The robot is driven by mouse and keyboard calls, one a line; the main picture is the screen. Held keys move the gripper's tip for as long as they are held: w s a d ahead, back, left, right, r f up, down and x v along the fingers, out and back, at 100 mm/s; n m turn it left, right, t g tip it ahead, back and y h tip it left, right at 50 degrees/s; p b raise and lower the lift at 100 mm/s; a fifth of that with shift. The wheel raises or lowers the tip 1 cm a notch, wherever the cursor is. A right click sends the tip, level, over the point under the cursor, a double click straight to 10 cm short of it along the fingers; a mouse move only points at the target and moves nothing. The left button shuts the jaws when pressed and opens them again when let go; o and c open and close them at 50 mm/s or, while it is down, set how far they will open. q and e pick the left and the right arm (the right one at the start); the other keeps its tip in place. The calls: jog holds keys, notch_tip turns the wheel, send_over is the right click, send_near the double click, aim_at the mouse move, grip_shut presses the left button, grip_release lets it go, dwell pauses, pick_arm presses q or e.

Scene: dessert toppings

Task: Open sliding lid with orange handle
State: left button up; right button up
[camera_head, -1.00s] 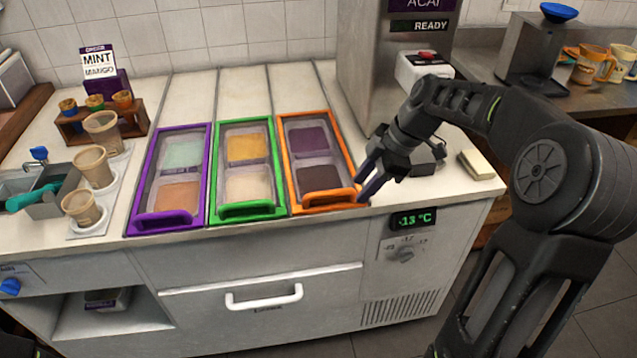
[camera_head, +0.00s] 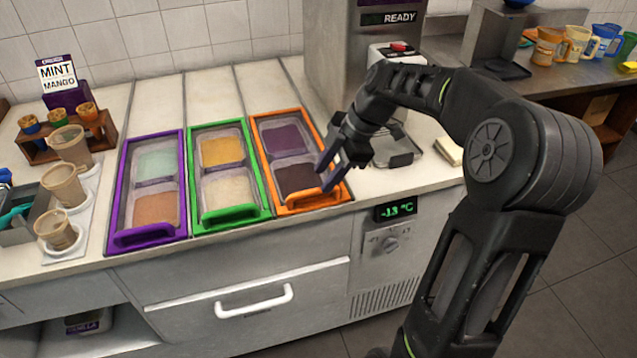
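The sliding lid with the orange handle covers the right one of three topping wells. Its orange frame (camera_head: 262,157) surrounds clear panels over dark purple contents. The orange handle (camera_head: 304,203) is a bar across the near end of the lid. My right gripper (camera_head: 329,174) reaches in from the right and hangs by the right end of the handle. Its two dark fingers look spread apart, with nothing between them. I cannot tell whether a fingertip touches the orange frame. My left gripper is not in view.
A purple-framed lid (camera_head: 121,190) and a green-framed lid (camera_head: 195,180) lie to the left. Cups (camera_head: 64,186) stand further left. A machine (camera_head: 345,60) stands behind my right gripper, and a pale block (camera_head: 449,150) lies to its right. Bare counter (camera_head: 205,95) stretches behind the lids.

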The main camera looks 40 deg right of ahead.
aim_at(315, 190)
jog(key=x, duration=0.4)
jog(key=shift+f, duration=0.1)
jog(key=shift+c, duration=0.6)
grip_shut()
dwell(0.8)
